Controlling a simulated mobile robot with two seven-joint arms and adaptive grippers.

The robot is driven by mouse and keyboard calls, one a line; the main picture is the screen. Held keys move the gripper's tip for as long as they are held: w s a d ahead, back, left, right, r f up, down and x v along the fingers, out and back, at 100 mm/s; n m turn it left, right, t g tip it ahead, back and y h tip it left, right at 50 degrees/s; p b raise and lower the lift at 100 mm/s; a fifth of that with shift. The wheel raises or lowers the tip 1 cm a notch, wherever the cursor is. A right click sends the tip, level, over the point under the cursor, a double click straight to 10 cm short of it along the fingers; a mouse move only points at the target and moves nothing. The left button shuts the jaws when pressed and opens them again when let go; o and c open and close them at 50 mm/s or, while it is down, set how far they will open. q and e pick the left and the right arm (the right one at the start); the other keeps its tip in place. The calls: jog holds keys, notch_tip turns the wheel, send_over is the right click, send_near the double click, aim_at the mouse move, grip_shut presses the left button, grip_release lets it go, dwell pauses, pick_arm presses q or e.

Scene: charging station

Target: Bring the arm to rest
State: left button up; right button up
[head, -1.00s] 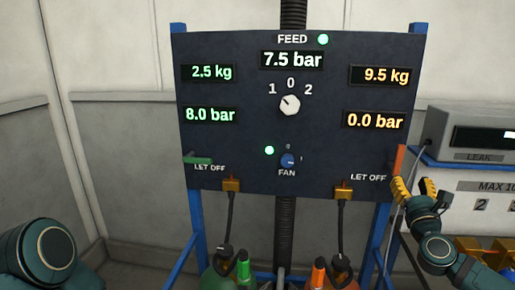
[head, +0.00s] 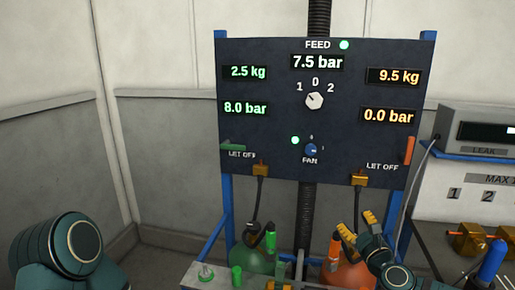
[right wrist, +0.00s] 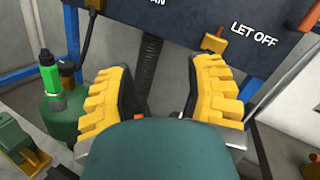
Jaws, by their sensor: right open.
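My right gripper (head: 358,230) is open and empty, with yellow ridged fingers, in front of the orange bottle (head: 347,276) at the lower right of the panel. In the right wrist view the right gripper (right wrist: 165,90) has its fingers wide apart, with nothing between them but the dark hose behind. My left arm (head: 75,250) shows at the lower left; its gripper is out of view. The panel (head: 270,130) reads 2.5 kg and 8.0 bar on the left, 9.5 kg and 0.0 bar on the right, and 7.5 bar feed. The orange lever (head: 409,150) is upright; the green lever (head: 232,147) lies level.
A green bottle (head: 250,256) stands left of the orange one. A grey leak tester (head: 480,128) sits on the right bench, with brass parts (head: 468,238) and a blue-capped item (head: 493,258) below. Blue frame posts (head: 227,200) flank the panel. Open floor lies at the left.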

jog(key=s+a+f+n+g+y, duration=0.2)
jog(key=a+f+n+g, duration=0.15)
jog(key=a+f, duration=0.3)
jog(key=s+a+f+n+g+y, duration=0.2)
jog(key=a+f+n, duration=0.3)
jog(key=a, duration=0.3)
jog(key=s+a+f+n+g+y, duration=0.1)
jog(key=s+a+f+n+g, duration=0.4)
jog(key=s+a+f+n, duration=0.4)
jog(key=s+d+f+n+g+h, duration=0.2)
jog(key=s+f+n, duration=0.3)
jog(key=s, duration=0.3)
jog(key=s+d+f+n+g+h, duration=0.2)
jog(key=s+d+f+n+g, duration=0.2)
jog(key=s, duration=0.4)
notch_tip(320, 180, down, 2)
jog(key=shift+s+n, duration=0.4)
jog(key=shift+n, duration=0.25)
jog(key=shift+g, duration=0.25)
